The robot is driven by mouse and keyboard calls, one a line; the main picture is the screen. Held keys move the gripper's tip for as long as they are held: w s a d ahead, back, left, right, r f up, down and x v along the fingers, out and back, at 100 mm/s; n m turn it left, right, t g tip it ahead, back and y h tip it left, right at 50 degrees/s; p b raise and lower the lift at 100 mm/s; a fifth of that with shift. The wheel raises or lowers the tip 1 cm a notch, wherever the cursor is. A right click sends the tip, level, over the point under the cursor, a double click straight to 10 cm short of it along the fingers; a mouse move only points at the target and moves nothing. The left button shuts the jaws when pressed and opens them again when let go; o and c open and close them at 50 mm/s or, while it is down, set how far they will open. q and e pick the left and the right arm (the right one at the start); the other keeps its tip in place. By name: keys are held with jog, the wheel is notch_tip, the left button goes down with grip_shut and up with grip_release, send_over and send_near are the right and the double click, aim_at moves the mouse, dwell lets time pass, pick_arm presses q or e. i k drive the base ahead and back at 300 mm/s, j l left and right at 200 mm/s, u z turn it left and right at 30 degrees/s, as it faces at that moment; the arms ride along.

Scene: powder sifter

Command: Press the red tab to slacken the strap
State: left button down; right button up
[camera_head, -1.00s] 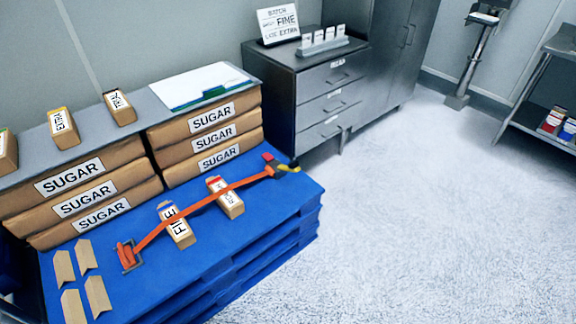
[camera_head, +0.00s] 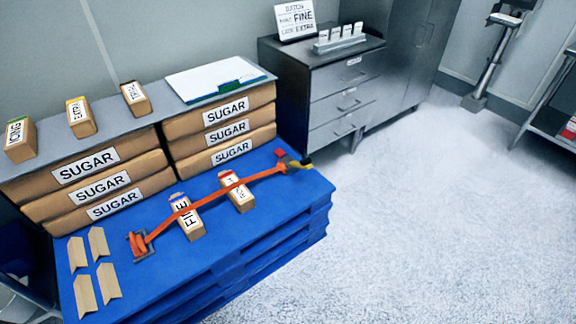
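An orange strap (camera_head: 216,201) runs across the top of the blue pallet stack (camera_head: 215,251). It passes over two small labelled blocks, one reading FINE or similar (camera_head: 187,218) and one partly covered (camera_head: 237,192). At its right end is a buckle (camera_head: 292,165) with a small red tab (camera_head: 280,152) and a yellow piece (camera_head: 306,163). At its left end an orange bundle sits in a dark metal fitting (camera_head: 144,245). Neither of my grippers is in view.
Stacked SUGAR sacks (camera_head: 228,128) stand at the back of the pallet under a grey board with small blocks (camera_head: 80,117) and a white clipboard (camera_head: 215,78). Cardboard corner pieces (camera_head: 97,243) lie front left. A drawer cabinet (camera_head: 340,95) stands behind.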

aim_at(280, 152)
jog(key=i+j+z, duration=0.2)
jog(key=i, duration=0.25)
jog(key=i+j+z, duration=0.1)
jog(key=i+z, duration=0.15)
jog(key=i, duration=0.25)
jog(key=i+j+z, duration=0.2)
jog(key=i, duration=0.25)
jog(key=j, duration=0.1)
